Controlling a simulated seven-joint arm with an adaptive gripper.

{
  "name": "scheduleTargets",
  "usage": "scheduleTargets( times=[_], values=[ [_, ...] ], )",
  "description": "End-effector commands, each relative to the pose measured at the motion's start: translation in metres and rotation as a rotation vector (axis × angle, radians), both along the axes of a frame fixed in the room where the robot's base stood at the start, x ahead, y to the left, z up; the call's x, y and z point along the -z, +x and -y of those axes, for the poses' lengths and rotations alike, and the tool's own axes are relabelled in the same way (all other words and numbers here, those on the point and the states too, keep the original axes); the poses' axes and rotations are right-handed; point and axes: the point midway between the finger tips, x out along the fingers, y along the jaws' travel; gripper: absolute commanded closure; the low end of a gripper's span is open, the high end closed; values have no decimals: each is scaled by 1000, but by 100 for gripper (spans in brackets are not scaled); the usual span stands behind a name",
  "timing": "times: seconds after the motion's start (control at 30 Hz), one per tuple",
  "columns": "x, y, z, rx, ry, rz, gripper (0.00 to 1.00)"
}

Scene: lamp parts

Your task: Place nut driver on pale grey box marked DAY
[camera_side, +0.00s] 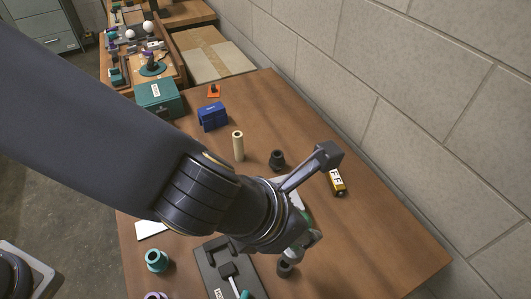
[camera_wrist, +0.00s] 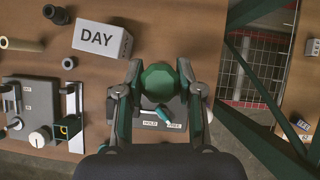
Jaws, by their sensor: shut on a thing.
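The pale grey box marked DAY (camera_wrist: 102,38) lies on the table, upper left of my gripper in the wrist view, with its lettering facing up. In the side view my arm hides most of that area. My gripper (camera_wrist: 160,76) is shut on a green faceted piece, which looks like the handle of the nut driver (camera_wrist: 160,82). My gripper is apart from the box. In the side view my gripper (camera_side: 298,244) is low over the front of the table, partly hidden by my wrist.
A grey fixture marked HOLD and FREE (camera_wrist: 172,122) with a teal lever is below the held piece. A grey device (camera_wrist: 38,115) is at left.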

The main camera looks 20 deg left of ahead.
Motion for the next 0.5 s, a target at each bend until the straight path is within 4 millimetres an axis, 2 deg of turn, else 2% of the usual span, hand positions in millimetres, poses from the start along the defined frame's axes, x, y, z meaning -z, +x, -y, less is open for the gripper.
scheduleTargets(
  times=[0.13,0.23,0.4,0.5],
  values=[
    [-13,20,6,148,-7,-1,100],
    [-25,46,3,207,-10,-2,100],
    [-46,101,-21,170,-5,0,100],
    [-50,122,-38,111,-3,0,100]
  ],
)
